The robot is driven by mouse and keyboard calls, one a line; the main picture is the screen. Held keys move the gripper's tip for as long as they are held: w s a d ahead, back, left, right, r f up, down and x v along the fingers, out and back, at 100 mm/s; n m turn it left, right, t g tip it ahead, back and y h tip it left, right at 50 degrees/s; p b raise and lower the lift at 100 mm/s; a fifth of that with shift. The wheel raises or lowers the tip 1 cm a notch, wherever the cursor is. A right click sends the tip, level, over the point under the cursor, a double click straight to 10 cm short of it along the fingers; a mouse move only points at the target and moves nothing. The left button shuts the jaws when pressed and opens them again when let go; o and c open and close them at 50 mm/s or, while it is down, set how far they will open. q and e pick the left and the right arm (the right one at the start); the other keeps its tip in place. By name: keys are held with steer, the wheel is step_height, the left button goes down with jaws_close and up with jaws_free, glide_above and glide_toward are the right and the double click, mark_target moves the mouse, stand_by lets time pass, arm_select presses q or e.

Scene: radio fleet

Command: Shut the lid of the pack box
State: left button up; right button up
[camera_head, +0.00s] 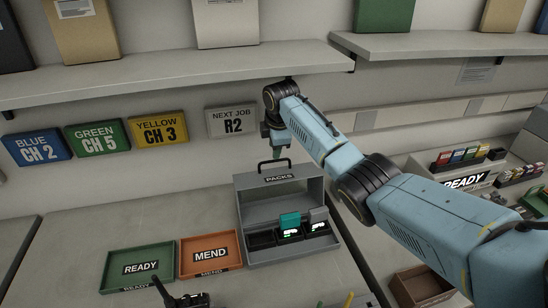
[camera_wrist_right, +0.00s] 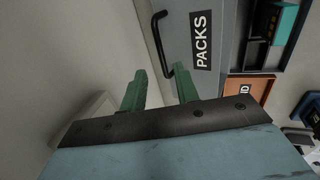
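The grey pack box (camera_head: 296,257) stands on the bench with its lid (camera_head: 253,188) raised at the back. The lid carries a PACKS label and a black loop handle (camera_head: 274,161) at its top edge. Dark packs with lit green marks and one teal block (camera_head: 290,220) sit in the box. My right gripper (camera_head: 279,150) is just above the handle. In the right wrist view its green fingers (camera_wrist_right: 160,88) are apart and empty. The handle (camera_wrist_right: 157,38) lies ahead of the gap between them, beside the lid (camera_wrist_right: 205,75). My left gripper is not in view.
A green READY tray (camera_head: 139,282) and an orange MEND tray (camera_head: 210,265) stand left of the box. A dark radio-like object (camera_head: 183,299) is at the bottom edge. A shelf (camera_head: 180,77) and wall signs are behind. Bench left of the box, behind the trays, is clear.

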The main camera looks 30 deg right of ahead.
mark_target(273, 161)
steer(key=shift+b+x, duration=0.45)
steer(key=shift+x, duration=2)
steer(key=shift+s, duration=0.1)
jaws_close()
